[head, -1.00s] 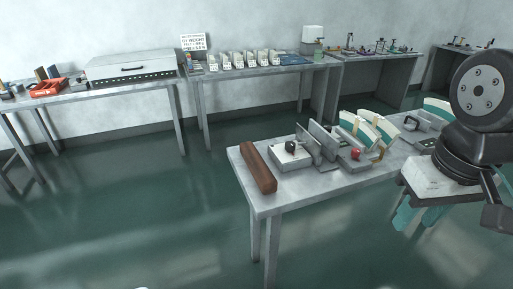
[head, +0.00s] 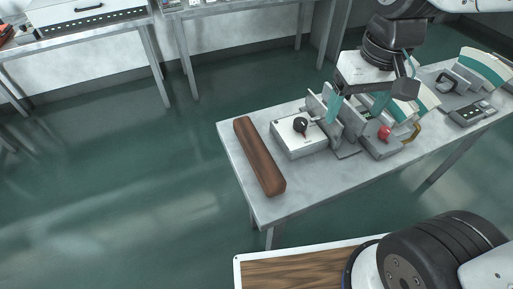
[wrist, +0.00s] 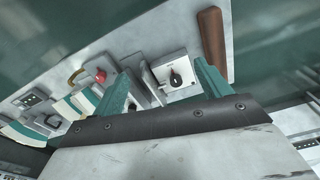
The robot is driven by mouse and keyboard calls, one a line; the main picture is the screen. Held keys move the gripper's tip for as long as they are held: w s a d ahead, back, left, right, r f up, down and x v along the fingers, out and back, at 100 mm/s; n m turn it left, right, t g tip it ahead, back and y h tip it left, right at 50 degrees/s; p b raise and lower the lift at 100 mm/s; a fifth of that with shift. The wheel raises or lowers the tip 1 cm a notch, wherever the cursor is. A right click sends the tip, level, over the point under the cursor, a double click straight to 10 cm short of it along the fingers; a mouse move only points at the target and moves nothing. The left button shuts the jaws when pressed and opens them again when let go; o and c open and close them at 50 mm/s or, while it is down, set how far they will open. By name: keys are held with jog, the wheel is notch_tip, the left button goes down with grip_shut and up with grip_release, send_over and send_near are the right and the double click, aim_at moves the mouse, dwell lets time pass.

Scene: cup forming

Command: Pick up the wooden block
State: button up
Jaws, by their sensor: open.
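The wooden block (head: 259,156) is a long reddish-brown bar lying near the left end of the grey table (head: 228,139). It also shows in the wrist view (wrist: 212,46), beyond and right of my fingers. My gripper (head: 355,106) has two teal fingers, spread apart and empty. In the head view it hangs over the machine area, to the right of the block and apart from it. In the wrist view the fingers (wrist: 166,88) point toward the table, with the control box between them.
A white control box with a black knob (head: 301,131) stands right beside the block. Grey metal plates, a red button (head: 384,133) and teal-white curved guides (head: 486,67) fill the table further right. Floor left of the table is clear. A wood-topped panel (head: 292,272) shows at the bottom.

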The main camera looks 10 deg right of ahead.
jog(key=w+a+f+n, duration=0.1)
jog(key=w+a+f, duration=0.6)
jog(key=w+a, duration=0.1)
jog(key=n+g, duration=0.1)
send_over(257, 147)
jog(key=d, duration=0.1)
notch_tip(257, 147, down, 8)
jog(key=shift+s+r, duration=0.1)
jog(key=f, duration=0.6)
jog(key=a+f, duration=0.1)
jog(key=f, duration=0.2)
jog(key=shift+w, duration=0.2)
jog(key=c, duration=1.5)
